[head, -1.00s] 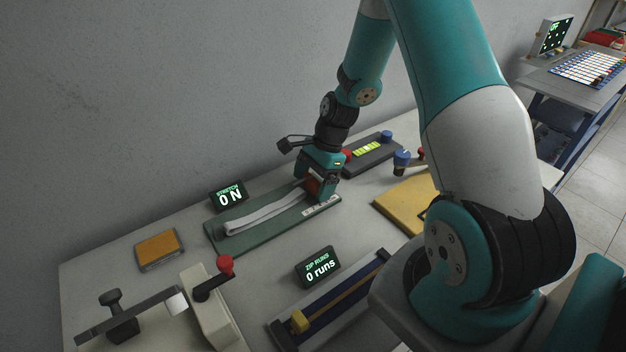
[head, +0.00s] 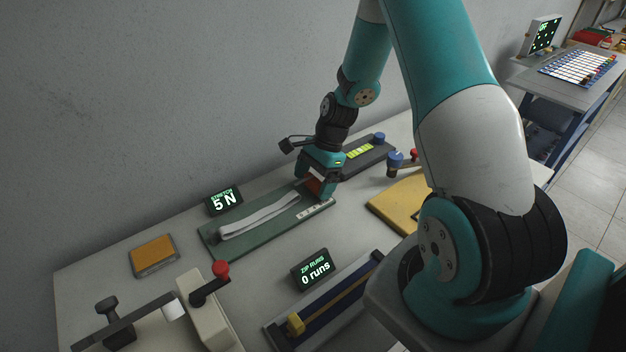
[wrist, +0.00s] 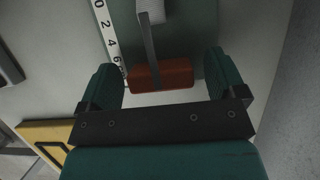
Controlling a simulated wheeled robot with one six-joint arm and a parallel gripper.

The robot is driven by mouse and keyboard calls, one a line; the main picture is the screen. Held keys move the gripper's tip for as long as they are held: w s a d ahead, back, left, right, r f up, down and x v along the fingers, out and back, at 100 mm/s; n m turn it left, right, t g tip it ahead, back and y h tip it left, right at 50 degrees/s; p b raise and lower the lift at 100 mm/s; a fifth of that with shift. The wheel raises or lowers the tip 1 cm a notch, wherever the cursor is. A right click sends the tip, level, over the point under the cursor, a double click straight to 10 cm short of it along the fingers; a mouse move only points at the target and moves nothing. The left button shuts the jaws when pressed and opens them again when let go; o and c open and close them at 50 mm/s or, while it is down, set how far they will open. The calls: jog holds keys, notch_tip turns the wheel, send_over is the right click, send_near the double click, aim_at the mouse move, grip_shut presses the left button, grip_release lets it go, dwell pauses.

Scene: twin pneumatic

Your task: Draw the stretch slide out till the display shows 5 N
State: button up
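The stretch display (head: 223,200) reads 5 N. The green stretch board (head: 215,242) carries a pale band (head: 255,217) that runs to the slide's red block (head: 314,186). In the wrist view the red block (wrist: 160,75) lies between the two green fingers of my gripper (wrist: 163,68). The left finger is very close to the block; a narrow gap shows at the right finger, so my gripper looks open around it. A metal strip joins the block to the band. In the head view my gripper (head: 320,178) partly hides the block. A number scale (wrist: 107,40) runs alongside.
A zip runs display (head: 315,268) reads 0 runs, behind a blue rail with a yellow slider (head: 296,324). A red-knobbed lever (head: 221,268), an orange-topped pad (head: 153,252) and a yellow plate (head: 396,203) stand around. A grey wall closes the back.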

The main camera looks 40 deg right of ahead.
jog(key=b+v, duration=0.1)
jog(key=v, duration=1.6)
jog(key=shift+r, duration=0.25)
jog(key=shift+w, duration=0.1)
jog(key=s+a+r+n, duration=0.3)
jog(key=a+n, duration=0.4)
jog(key=a, duration=0.4)
jog(key=s+a+r+n, duration=0.35)
jog(key=a+n, duration=0.35)
jog(key=a, duration=0.3)
jog(key=s+a+r+n, duration=0.1)
jog(key=s+a+n, duration=0.8)
jog(key=s+n, duration=0.2)
jog(key=shift+s+a+n, duration=0.2)
jog(key=shift+s+n, duration=0.2)
jog(key=shift+s, duration=0.7)
jog(key=shift+r, duration=0.1)
